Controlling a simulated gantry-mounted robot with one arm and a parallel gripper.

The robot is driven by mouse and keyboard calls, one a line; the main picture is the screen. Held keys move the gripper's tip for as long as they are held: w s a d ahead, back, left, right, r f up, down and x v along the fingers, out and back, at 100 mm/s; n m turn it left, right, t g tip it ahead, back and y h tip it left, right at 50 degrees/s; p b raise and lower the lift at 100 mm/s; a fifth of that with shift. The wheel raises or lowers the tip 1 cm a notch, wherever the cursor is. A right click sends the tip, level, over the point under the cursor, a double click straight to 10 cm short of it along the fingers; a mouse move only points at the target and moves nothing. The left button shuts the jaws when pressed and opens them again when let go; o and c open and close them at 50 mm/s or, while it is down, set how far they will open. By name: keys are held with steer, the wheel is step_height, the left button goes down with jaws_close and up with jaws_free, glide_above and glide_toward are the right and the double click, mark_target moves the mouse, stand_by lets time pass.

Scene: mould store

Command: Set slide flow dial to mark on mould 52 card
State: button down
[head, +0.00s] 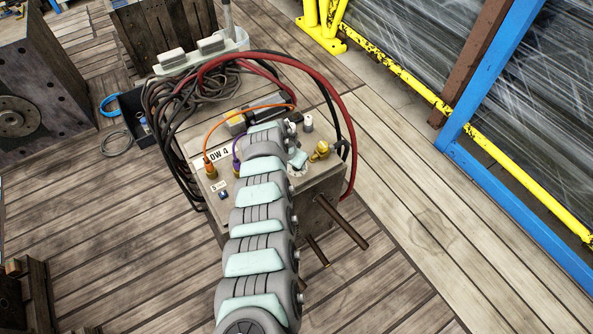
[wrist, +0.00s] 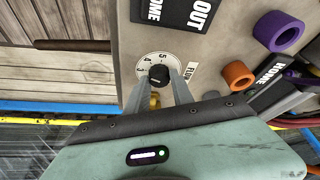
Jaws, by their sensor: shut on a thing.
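The flow dial is a black round knob (wrist: 158,76) on a white numbered plate (wrist: 147,60) in the wrist view. Figures 3, 4 and 5 show around its upper and left edge. I cannot read clearly which figure the knob points to. My gripper (wrist: 159,80) is shut on the knob, one finger on each side. A "FLOW" label (wrist: 193,70) lies beside the dial, partly covered by a finger. In the head view a white card (head: 218,156) reads "OW 4"; its left part is hidden.
The mould block (head: 314,190) carries orange and purple hose fittings, a brass fitting (head: 320,151) and red and black hoses (head: 340,95). Wooden boards to the right are clear up to the yellow and blue rack (head: 475,155).

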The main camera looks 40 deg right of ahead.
steer(key=f+m+g+b, duration=0.1)
steer(key=m+b, duration=0.1)
steer(key=b, duration=0.2)
steer(key=shift+w+b, duration=0.15)
steer(key=shift+b, duration=0.2)
steer(key=m+b, duration=0.1)
steer(key=b, duration=0.1)
steer(key=m+b, duration=0.1)
steer(key=b, duration=0.1)
steer(key=shift+r+g, duration=0.25)
steer(key=shift+g, duration=0.05)
steer(key=shift+r+m, duration=0.1)
steer(key=shift+m, duration=0.2)
steer(key=c, duration=1.1)
jaws_free()
steer(key=shift+r, duration=0.1)
